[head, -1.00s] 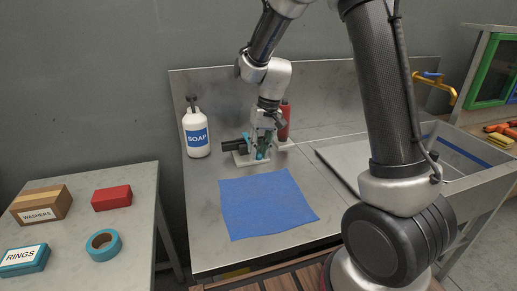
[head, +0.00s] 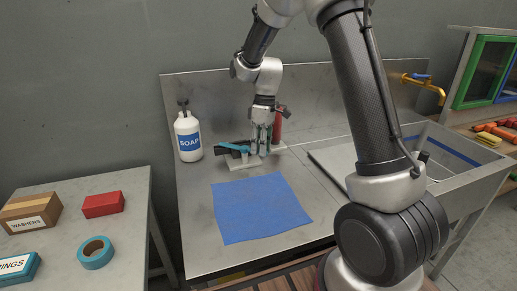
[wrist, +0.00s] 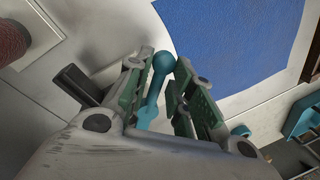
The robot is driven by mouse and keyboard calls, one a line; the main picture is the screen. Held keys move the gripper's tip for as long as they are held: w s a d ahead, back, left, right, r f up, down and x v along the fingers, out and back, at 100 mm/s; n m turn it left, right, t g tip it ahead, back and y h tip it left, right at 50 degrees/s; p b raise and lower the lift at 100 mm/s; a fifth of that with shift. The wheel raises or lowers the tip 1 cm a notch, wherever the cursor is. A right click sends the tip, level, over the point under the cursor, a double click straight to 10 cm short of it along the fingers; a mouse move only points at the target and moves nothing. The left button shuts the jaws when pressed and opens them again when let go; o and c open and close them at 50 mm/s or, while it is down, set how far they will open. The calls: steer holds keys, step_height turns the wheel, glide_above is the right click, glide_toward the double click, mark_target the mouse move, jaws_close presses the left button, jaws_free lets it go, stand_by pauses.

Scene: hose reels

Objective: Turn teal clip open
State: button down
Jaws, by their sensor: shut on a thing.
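The teal clip (head: 233,147) shows in the head view as a teal lever on a pale base plate (head: 240,161), reaching left from my gripper beside a black part. In the wrist view a round-ended teal lever (wrist: 164,63) lies between my fingers. My gripper (head: 263,151) points down over the right part of the base. It also shows in the wrist view (wrist: 164,80), with its green-padded fingers on both sides of the lever, shut on it. The fingers hide part of the clip and its pivot.
A soap bottle (head: 187,137) stands left of the clip and a red cylinder (head: 278,125) stands close behind my gripper. A blue cloth (head: 262,207) lies flat in front. The sink (head: 450,160) is at right. A side table (head: 135,215) stands at left.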

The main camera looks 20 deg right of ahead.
steer(key=w+n, duration=0.1)
steer(key=n, duration=0.1)
steer(key=w+d+n, duration=0.1)
steer(key=n, duration=0.1)
steer(key=shift+w+n+h, duration=0.1)
steer(key=shift+n+h, duration=0.2)
steer(key=shift+h, duration=0.1)
steer(key=shift+w+d+n+g+h, duration=0.15)
steer(key=shift+w+n, duration=0.2)
steer(key=shift+n, duration=0.3)
steer(key=shift+w+a+n+g+h, duration=0.1)
steer(key=shift+w+n, duration=0.2)
steer(key=shift+n, duration=0.4)
steer(key=shift+w+d+n+g+h, duration=0.15)
steer(key=shift+w+n, duration=0.2)
steer(key=shift+n, duration=0.3)
steer(key=shift+w, duration=0.1)
steer(key=c, duration=1.5)
jaws_free()
steer(key=v, duration=1.2)
